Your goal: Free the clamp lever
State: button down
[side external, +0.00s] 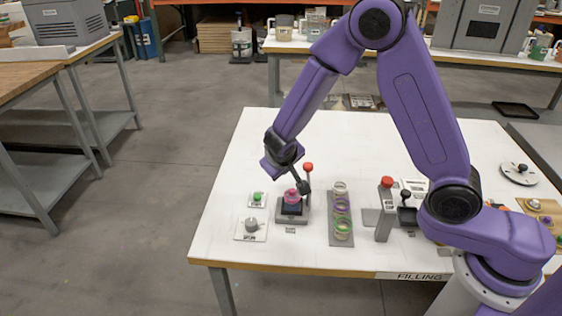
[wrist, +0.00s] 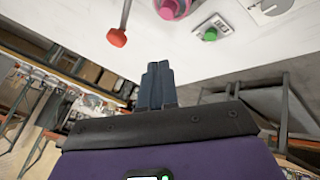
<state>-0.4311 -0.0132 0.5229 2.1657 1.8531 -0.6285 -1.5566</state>
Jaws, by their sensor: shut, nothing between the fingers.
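The clamp lever, a grey rod with a red knob (side external: 308,166), stands on the clamp fixture (side external: 292,217), a grey base on the white table. In the wrist view the red knob (wrist: 117,38) is left of my fingertips and apart from them. A pink round part (side external: 291,197) sits in the fixture; it also shows at the top of the wrist view (wrist: 171,8). My gripper (side external: 299,183) is shut and empty, beside the lever just above the fixture. In the wrist view its dark fingers (wrist: 157,68) are together. The lever's lower end is partly hidden.
Left of the fixture are a green button (side external: 257,197) and a grey dial (side external: 251,226). To its right stands a rack (side external: 341,240) of coloured rings, then a post with a red knob (side external: 386,182). The table's left and back areas are clear.

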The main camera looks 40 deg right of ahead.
jog(key=shift+w+v, duration=0.2)
jog(key=shift+v, duration=2.25)
jog(key=shift+a, duration=0.15)
jog(key=w+a+r+n+t+y, duration=0.25)
jog(key=a+r+y, duration=0.25)
jog(key=a+y, duration=0.25)
jog(key=s+a+r+n+g+y, duration=0.1)
jog(key=s+n+g+y, duration=0.2)
jog(key=s, duration=0.6)
jog(key=s+a+r+n+g+y, duration=0.2)
jog(key=s+n+g, duration=0.15)
jog(key=s, duration=0.65)
jog(key=s+d+f+n+g+h, duration=0.1)
jog(key=s+d+n+h, duration=0.2)
jog(key=s+d+h, duration=0.4)
jog(key=s+d, duration=0.7)
jog(key=d, duration=0.4)
jog(key=shift+f+n, duration=0.3)
jog(key=shift+f, duration=0.1)
